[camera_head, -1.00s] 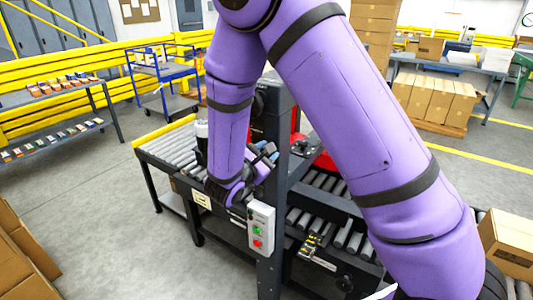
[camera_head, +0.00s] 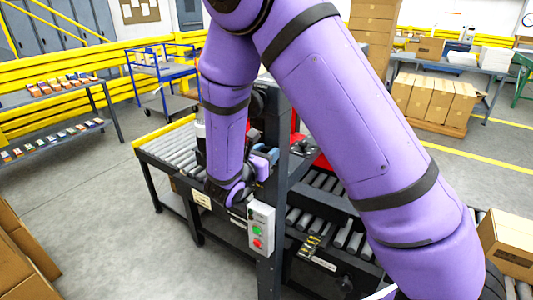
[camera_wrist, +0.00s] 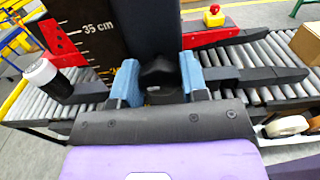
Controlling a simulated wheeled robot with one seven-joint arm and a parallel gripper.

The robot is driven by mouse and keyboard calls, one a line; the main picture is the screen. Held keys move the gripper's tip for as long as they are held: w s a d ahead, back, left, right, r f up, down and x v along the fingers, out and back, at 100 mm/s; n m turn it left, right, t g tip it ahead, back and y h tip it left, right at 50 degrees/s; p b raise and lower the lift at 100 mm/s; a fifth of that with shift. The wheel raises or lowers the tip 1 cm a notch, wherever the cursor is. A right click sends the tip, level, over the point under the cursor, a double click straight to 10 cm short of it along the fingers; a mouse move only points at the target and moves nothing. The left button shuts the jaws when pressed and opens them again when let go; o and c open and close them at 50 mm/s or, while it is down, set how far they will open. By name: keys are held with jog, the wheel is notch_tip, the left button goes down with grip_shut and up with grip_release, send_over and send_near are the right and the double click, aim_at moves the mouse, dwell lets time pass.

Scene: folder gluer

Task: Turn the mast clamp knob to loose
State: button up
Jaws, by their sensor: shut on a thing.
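The mast clamp knob (camera_wrist: 158,78) is a black lobed knob in the middle of the wrist view, in front of the dark mast (camera_wrist: 155,28). My gripper (camera_wrist: 158,84) has its two blue-padded fingers on either side of the knob and is shut on it. The knob cannot be made out there. A black scale plate (camera_wrist: 92,35) marked 35 cm stands left of the knob.
A grey control box (camera_head: 261,228) with green and red buttons is on the machine's front post, close below my gripper. Roller conveyors (camera_head: 172,150) run on both sides of the mast. In the wrist view a white-and-black cylinder (camera_wrist: 42,74) stands at left and a red part (camera_wrist: 212,36) lies behind.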

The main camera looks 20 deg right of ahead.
dwell(0.3)
jog(key=o, duration=0.9)
jog(key=shift+a, duration=0.1)
jog(key=v, duration=1)
jog(key=shift+s+a, duration=0.25)
